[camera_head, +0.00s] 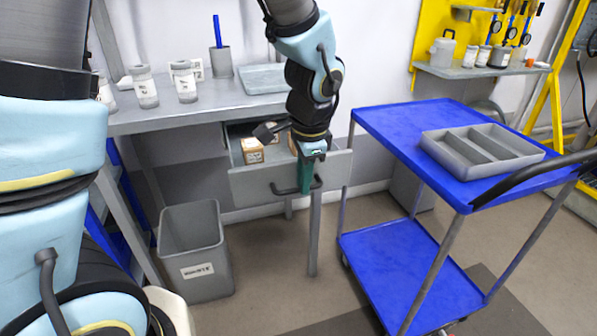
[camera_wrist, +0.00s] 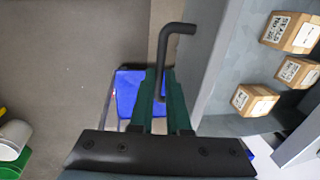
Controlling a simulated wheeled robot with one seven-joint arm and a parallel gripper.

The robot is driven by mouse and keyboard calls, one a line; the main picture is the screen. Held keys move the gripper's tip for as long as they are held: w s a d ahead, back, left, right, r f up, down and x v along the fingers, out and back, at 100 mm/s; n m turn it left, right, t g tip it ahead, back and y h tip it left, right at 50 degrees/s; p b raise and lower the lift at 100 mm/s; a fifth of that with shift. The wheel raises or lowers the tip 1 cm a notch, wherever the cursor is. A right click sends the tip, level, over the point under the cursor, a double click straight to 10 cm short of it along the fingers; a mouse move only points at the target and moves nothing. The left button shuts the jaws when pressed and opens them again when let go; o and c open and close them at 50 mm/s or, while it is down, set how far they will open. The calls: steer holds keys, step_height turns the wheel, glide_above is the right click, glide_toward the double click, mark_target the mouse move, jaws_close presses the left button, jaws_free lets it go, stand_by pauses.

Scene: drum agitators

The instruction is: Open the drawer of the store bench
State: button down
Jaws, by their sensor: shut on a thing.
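The grey drawer (camera_head: 255,187) of the store bench (camera_head: 215,110) stands pulled out, with its inside showing in the head view. Small brown boxes with white labels (camera_head: 252,150) lie in it; they also show in the wrist view (camera_wrist: 290,32). The dark bar handle (camera_wrist: 178,30) runs along the drawer front (camera_wrist: 215,62). My gripper (camera_head: 305,186) reaches down in front of the drawer, and its green fingers (camera_wrist: 160,92) are shut on the handle. Part of the handle is hidden between the fingers.
Labelled jars (camera_head: 146,88), a grey cup with a blue stick (camera_head: 221,62) and a tray (camera_head: 262,79) stand on the bench. A grey bin (camera_head: 194,252) is on the floor at left. A blue cart (camera_head: 400,125) with a divided tray (camera_head: 450,155) stands close to the drawer's right.

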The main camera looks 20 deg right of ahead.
steer(key=shift+s, duration=0.5)
steer(key=c, duration=0.9)
jaws_free()
steer(key=shift+w, duration=0.1)
steer(key=shift+r, duration=0.1)
steer(key=r, duration=0.3)
steer(key=s+r, duration=0.1)
steer(key=r, duration=0.3)
steer(key=s+r, duration=0.1)
steer(key=r, duration=0.2)
steer(key=shift+a+r+p, duration=0.15)
steer(key=shift+r+p, duration=0.05)
steer(key=shift+p, duration=0.1)
